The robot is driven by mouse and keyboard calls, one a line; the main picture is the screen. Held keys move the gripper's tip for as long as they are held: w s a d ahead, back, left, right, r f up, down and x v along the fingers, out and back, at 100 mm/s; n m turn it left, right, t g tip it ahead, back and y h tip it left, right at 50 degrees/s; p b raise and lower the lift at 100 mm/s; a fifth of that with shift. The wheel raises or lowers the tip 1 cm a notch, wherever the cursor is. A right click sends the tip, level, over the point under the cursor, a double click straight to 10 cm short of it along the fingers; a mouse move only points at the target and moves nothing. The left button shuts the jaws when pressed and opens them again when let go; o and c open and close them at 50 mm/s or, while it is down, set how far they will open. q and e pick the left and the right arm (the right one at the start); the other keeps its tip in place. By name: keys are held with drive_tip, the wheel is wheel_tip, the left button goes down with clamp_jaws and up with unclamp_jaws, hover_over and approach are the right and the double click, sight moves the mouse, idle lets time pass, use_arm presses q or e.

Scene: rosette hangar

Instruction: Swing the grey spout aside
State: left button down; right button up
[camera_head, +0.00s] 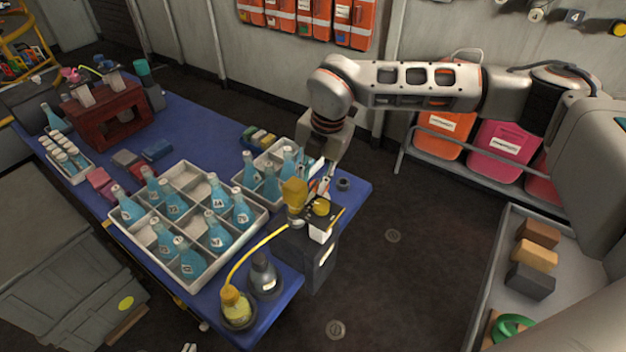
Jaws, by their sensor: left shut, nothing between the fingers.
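A dark box-shaped stand (322,262) is at the near right corner of the blue table, with yellow parts on top. A small grey piece (296,221) sits at the upper end of a yellow tube (256,246); I cannot tell for sure whether it is the grey spout. The tube runs down to a yellow flask (236,307). My right arm comes in from the right, and its gripper (323,182) points down just behind the stand. Its fingertips are small and partly hidden, so their opening and any contact are unclear. My left gripper is out of view.
A divided white crate (186,270) of blue bottles fills the table's middle, with a smaller white crate (240,184) behind. A grey flask (264,276) stands beside the stand. A grey tray (490,268) with blocks is at the right.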

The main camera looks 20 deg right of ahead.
use_arm(q)
drive_tip(key=shift+w+r, duration=0.1)
use_arm(e)
drive_tip(key=shift+f, duration=0.45)
clamp_jaws()
